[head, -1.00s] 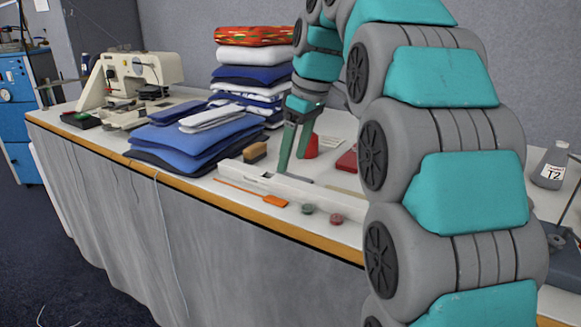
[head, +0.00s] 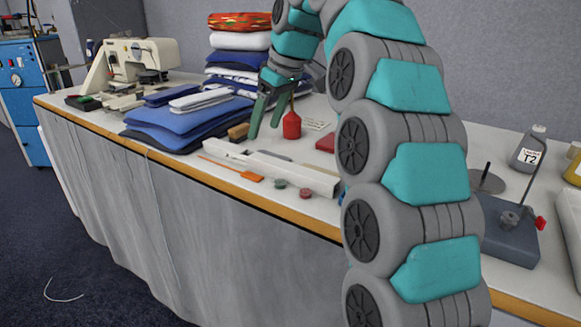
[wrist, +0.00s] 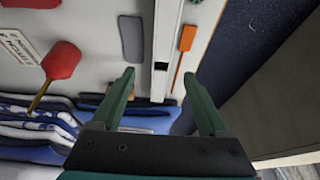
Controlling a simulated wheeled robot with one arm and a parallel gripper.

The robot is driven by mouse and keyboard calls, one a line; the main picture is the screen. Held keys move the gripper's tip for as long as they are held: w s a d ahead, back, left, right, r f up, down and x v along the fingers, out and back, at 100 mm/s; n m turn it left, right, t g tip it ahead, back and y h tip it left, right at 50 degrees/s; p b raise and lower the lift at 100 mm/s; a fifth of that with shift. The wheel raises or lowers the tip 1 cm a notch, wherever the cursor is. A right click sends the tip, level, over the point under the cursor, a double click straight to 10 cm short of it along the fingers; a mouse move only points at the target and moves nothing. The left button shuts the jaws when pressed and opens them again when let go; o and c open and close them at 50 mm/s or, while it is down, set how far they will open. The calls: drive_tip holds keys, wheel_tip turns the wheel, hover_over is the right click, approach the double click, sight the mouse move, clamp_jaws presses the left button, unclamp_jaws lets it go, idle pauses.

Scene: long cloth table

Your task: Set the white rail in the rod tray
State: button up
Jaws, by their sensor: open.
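A long white rail-like piece (head: 290,172) lies along the front of the table. It also shows in the wrist view (wrist: 168,35), running from the top edge down to between my fingertips, with a dark square near its close end. I cannot tell a separate rod tray apart from this white piece. My gripper (head: 262,132) is open and empty, fingers pointing down, behind the left part of the white piece in the head view. In the wrist view my gripper (wrist: 159,74) has its two green fingers spread wide.
An orange-handled tool (head: 250,176) and two small discs (head: 280,184) lie in front of the white piece. A red bottle (head: 291,124), a brush (head: 238,132) and a grey flat piece (wrist: 132,38) are close by. Folded blue cloths (head: 185,122) stand to the left.

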sight(253, 154)
drive_tip(key=shift+a, duration=0.1)
drive_tip(key=shift+w+a+f, duration=0.15)
drive_tip(key=shift+a+f, duration=0.05)
drive_tip(key=shift+f, duration=0.4)
drive_tip(key=shift+a+p+x, duration=0.15)
drive_tip(key=shift+p+x, duration=0.1)
drive_tip(key=shift+x, duration=1.35)
drive_tip(key=shift+a+p+x, duration=0.1)
drive_tip(key=shift+p+x, duration=0.1)
drive_tip(key=shift+x, duration=1.45)
drive_tip(key=shift+r, duration=0.1)
clamp_jaws()
